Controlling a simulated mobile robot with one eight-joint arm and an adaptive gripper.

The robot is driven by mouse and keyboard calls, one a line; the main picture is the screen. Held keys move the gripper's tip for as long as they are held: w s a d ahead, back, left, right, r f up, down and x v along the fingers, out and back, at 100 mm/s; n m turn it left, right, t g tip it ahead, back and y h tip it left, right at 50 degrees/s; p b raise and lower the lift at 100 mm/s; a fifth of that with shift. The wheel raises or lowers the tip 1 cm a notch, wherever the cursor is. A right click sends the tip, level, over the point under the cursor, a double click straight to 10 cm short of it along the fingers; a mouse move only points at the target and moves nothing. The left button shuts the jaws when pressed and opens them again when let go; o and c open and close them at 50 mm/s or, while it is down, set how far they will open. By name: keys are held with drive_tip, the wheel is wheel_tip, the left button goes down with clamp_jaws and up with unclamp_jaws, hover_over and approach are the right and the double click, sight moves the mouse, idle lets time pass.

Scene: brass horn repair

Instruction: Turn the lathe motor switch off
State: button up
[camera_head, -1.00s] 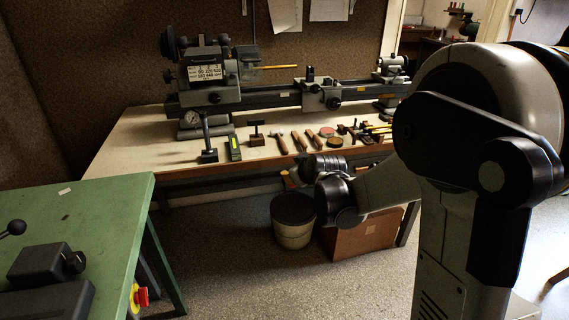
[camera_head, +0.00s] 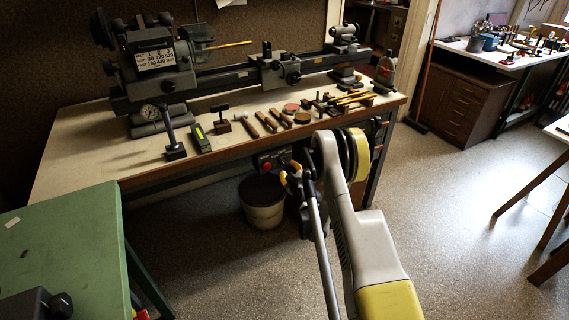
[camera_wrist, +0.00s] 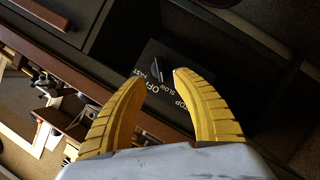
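The lathe (camera_head: 225,75) stands along the back of the bench. Its motor switch box (camera_head: 281,155), dark with a red button (camera_head: 267,167), sits under the bench's front edge. In the wrist view the dark switch panel (camera_wrist: 153,88) has white lettering, including OFF, SLOW and FAST, and part of STOP. The knob is too dark to make out its setting. My gripper (camera_head: 291,172) is close in front of the box. In the wrist view its two yellow fingers (camera_wrist: 160,72) are apart and empty over the panel, partly covering it. I cannot tell whether they touch it.
The wooden bench top (camera_head: 85,150) holds hand tools, including hammers (camera_head: 265,121), near its front edge. A lidded bucket (camera_head: 263,213) stands on the floor below the box. A green table (camera_head: 65,240) is at the front left.

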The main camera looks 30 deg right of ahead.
sight(285, 164)
drive_tip(key=b+x, duration=0.2)
drive_tip(key=x, duration=0.4)
drive_tip(key=shift+w+f, duration=0.2)
drive_tip(key=shift+w+d+f+b, duration=0.15)
drive_tip(key=shift+w+b, duration=0.15)
drive_tip(key=shift+w, duration=0.35)
clamp_jaws()
